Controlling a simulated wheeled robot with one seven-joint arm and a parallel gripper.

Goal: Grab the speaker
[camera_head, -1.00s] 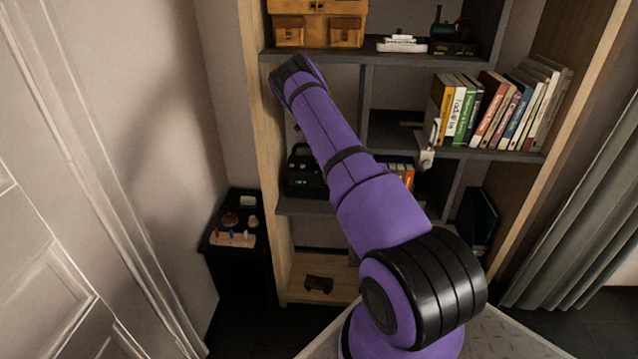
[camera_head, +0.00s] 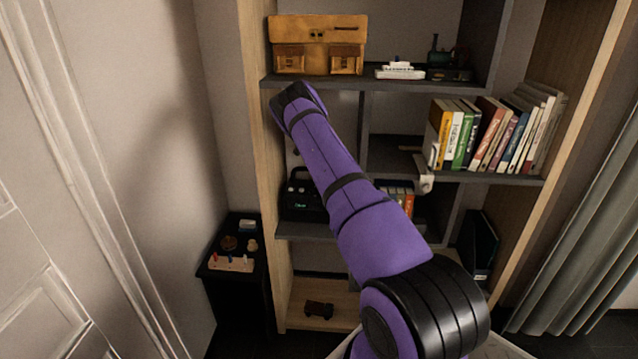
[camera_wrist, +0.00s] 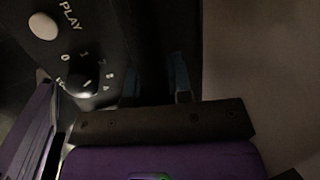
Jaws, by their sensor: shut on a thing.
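The speaker (camera_head: 303,195) is a black box with a small lit green display. It stands on a middle shelf at the left of the shelf unit in the head view, partly hidden behind my purple arm. In the wrist view the speaker (camera_wrist: 105,25) fills the upper left, with a PLAY label, a pale round button and a numbered dial. My gripper (camera_wrist: 156,82) shows in the wrist view with its two bluish fingers at the dark speaker, shut on it. The exact gripped part is too dark to make out. In the head view the gripper is hidden behind my arm.
The shelf unit (camera_head: 258,170) has a wooden left side close to the speaker. Books (camera_head: 480,135) stand on the shelf to the right, and smaller books (camera_head: 398,197) stand just right of my arm. A black side table (camera_head: 232,285) holds small items at the left.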

